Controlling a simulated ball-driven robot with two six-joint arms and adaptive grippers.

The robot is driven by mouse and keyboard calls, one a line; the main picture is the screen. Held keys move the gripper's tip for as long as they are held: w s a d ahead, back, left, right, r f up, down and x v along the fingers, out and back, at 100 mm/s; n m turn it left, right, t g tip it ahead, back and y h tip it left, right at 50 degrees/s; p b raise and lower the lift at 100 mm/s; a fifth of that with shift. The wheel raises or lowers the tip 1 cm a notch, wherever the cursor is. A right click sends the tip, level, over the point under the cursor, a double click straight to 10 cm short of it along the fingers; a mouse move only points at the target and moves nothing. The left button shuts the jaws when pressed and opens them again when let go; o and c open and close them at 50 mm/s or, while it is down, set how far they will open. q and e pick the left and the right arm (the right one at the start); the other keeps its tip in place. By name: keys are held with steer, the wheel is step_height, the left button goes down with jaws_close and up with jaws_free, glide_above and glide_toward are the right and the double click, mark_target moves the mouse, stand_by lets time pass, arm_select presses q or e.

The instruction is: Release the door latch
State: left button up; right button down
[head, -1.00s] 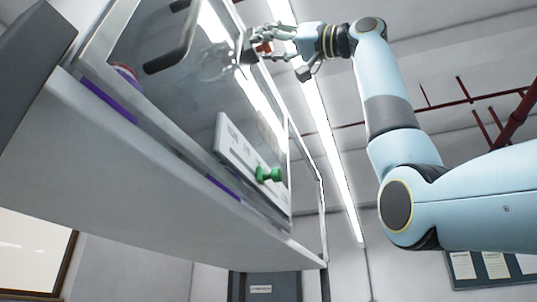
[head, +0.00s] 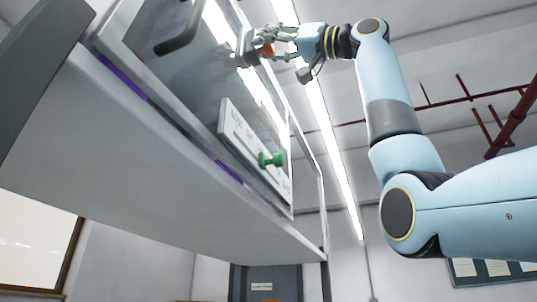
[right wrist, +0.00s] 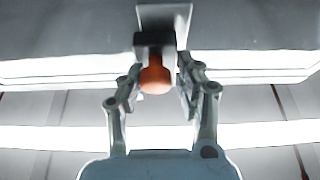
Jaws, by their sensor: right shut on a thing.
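The door (head: 192,82) is a tilted, see-through panel in a pale frame at the upper left of the head view. The latch is a small fitting on it with an orange-red knob (head: 267,49). In the right wrist view the orange knob (right wrist: 155,79) sits under a dark block (right wrist: 155,43) on a pale plate (right wrist: 163,17). My right gripper (head: 264,47) is at the latch, with its fingers on both sides of the knob, shut on it; it also shows in the right wrist view (right wrist: 160,85). My left gripper is out of view.
A dark bar handle (head: 181,32) stands out from the door above left. A green knob (head: 270,160) shows by a white lettered panel (head: 243,138) lower down. A pale cabinet underside (head: 130,165) spans the left. Red pipes (head: 505,125) run at the right.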

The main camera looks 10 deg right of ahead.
steer(key=shift+w+f, duration=0.2)
steer(key=c, duration=1.1)
jaws_free()
steer(key=shift+d, duration=0.1)
steer(key=shift+o, duration=0.4)
steer(key=shift+w+d, duration=0.1)
steer(key=shift+w, duration=0.05)
steer(key=shift+s+d, duration=0.15)
steer(key=shift+s, duration=0.2)
steer(key=v, duration=1.1)
steer(key=shift+d, duration=0.3)
steer(key=shift+f, duration=0.15)
